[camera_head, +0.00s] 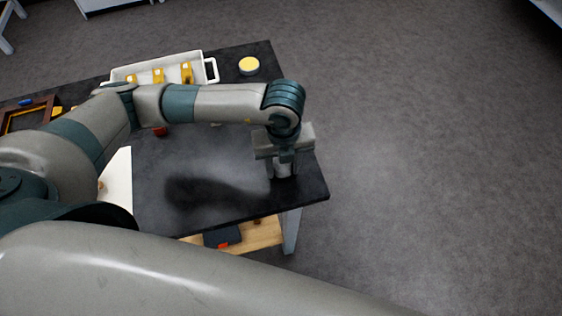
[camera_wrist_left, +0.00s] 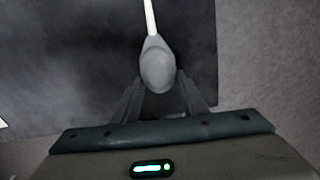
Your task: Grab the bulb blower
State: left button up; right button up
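The bulb blower (camera_wrist_left: 157,66), a grey bulb with a thin white nozzle, lies on the dark tabletop in the left wrist view. Its nozzle points to the top of that view. My left gripper (camera_wrist_left: 158,80) is over it with its fingers spread, one on each side of the bulb's near end. A narrow gap seems to show beside the bulb. In the head view my left gripper (camera_head: 282,172) points down close to the table's right end and mostly hides the blower. My right gripper is not in view.
The dark table (camera_head: 235,205) has its right edge near my gripper. A white tray (camera_head: 207,57) with yellow things and a round yellow-topped container (camera_head: 249,66) stand at the back. A wooden frame (camera_head: 28,116) is at the left. A shelf (camera_head: 262,234) is below. Floor at right is clear.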

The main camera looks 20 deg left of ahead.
pick_arm(q)
jog(key=shift+c, duration=1.1)
jog(key=shift+r, duration=0.1)
jog(key=shift+r+b, duration=0.45)
jog(key=shift+r, duration=0.1)
notch_tip(320, 180, up, 2)
jog(key=shift+w+r+b, duration=0.1)
jog(key=shift+r+b, duration=0.1)
jog(key=shift+b, duration=0.35)
jog(key=s+d+r+b, duration=0.2)
jog(key=s+d+r, duration=0.3)
jog(key=d, duration=0.5)
notch_tip(320, 180, up, 2)
jog(key=shift+s+r, duration=0.15)
jog(key=shift+s, duration=0.25)
